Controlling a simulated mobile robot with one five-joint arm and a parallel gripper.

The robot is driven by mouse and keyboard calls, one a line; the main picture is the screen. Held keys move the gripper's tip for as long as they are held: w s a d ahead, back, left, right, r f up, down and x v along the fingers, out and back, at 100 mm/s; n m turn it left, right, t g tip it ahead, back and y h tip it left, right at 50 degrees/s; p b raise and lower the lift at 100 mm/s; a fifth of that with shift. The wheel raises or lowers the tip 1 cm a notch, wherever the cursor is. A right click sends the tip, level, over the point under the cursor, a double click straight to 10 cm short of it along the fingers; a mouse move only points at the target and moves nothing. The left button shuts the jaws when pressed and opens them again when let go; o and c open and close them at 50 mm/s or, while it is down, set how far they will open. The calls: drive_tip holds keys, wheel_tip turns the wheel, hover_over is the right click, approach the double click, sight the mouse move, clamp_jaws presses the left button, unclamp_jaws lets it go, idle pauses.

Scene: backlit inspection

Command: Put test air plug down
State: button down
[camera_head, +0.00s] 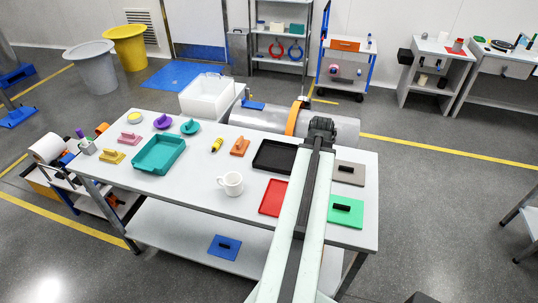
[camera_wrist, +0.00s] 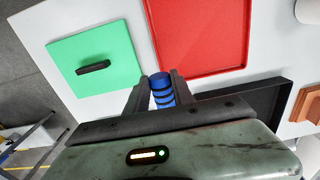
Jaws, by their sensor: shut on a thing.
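A blue cylindrical plug with dark rings (camera_wrist: 162,95), which I take to be the test air plug, is between the fingers of my gripper (camera_wrist: 162,78) in the wrist view. My gripper is shut on it. In the head view my gripper (camera_head: 322,125) shows as a dark shape over the right part of the white table (camera_head: 200,195), and the plug is hidden there. In the wrist view the plug lies against a background of white tabletop, between a green plate (camera_wrist: 75,50) and a red tray (camera_wrist: 200,35). I cannot tell its height above the table.
A black tray (camera_head: 262,157), a white mug (camera_head: 231,183), a teal tray (camera_head: 150,154) and a grey plate (camera_head: 352,180) are on the table. A large metal pipe with an orange band (camera_head: 297,117) lies behind. The table's middle, left of the mug, has free room.

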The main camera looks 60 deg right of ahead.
drive_tip(key=shift+w+d, duration=0.15)
drive_tip(key=shift+w, duration=0.45)
drive_tip(key=w+d, duration=0.1)
drive_tip(key=w, duration=0.3)
drive_tip(key=w+d+f+b, duration=0.1)
drive_tip(key=w+d, duration=0.1)
drive_tip(key=w, duration=0.2)
drive_tip(key=w+d, duration=0.2)
drive_tip(key=w, duration=0.3)
drive_tip(key=shift+f, duration=0.2)
drive_tip(key=f+b, duration=0.2)
drive_tip(key=w+f+b, duration=0.1)
drive_tip(key=f+b, duration=0.1)
drive_tip(key=shift+d, duration=0.15)
drive_tip(key=shift+r, duration=0.2)
drive_tip(key=shift+f, duration=0.25)
drive_tip(key=c, duration=1.1)
unclamp_jaws()
drive_tip(key=shift+r, duration=0.1)
